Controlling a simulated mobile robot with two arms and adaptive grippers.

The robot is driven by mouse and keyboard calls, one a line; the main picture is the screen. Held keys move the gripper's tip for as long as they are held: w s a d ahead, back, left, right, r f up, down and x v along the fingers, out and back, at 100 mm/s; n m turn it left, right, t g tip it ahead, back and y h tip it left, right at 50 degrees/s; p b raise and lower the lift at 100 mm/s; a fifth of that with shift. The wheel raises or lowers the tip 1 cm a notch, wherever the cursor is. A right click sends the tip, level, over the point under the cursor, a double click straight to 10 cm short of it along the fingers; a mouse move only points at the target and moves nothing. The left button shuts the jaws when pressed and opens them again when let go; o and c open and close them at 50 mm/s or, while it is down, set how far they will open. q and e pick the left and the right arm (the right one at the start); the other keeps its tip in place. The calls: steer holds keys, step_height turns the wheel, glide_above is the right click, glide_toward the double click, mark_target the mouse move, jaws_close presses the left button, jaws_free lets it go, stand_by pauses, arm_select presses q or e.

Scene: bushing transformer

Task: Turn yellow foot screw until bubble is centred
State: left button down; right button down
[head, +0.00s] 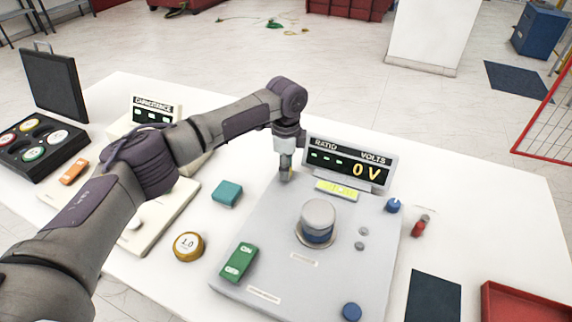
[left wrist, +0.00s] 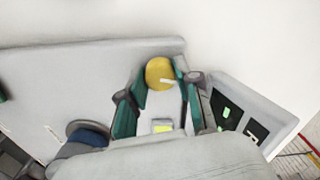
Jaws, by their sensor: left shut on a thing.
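The yellow foot screw (left wrist: 159,72) is a round yellow knob with a white mark on top, at a corner of the grey instrument (head: 275,215). My left gripper (left wrist: 159,84) is shut on it, with one teal-padded finger on each side. In the head view my left gripper (head: 286,172) points down at the instrument's back left corner and mostly hides the screw. A yellow-green patch (left wrist: 162,126) shows between the fingers in the left wrist view. I cannot make out a bubble or its position. My right gripper is not in view.
The display (head: 348,163) reading 0 V stands just right of my gripper, above a yellow-green strip (head: 337,189). A teal block (head: 227,194) and brass weight (head: 188,246) lie left.

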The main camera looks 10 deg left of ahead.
arm_select(q)
steer(key=n+p, duration=0.4)
steer(key=p, duration=0.1)
steer(key=shift+r+p, duration=0.2)
steer(key=shift+p, duration=0.1)
steer(key=n+p, duration=0.2)
steer(key=shift+n, duration=0.4)
steer(key=shift+f+n+p, duration=0.15)
steer(key=shift+n+p, duration=0.65)
steer(key=shift+n, duration=0.3)
steer(key=c, duration=0.8)
jaws_free()
step_height(320, 180, up, 12)
steer(key=shift+f, duration=0.1)
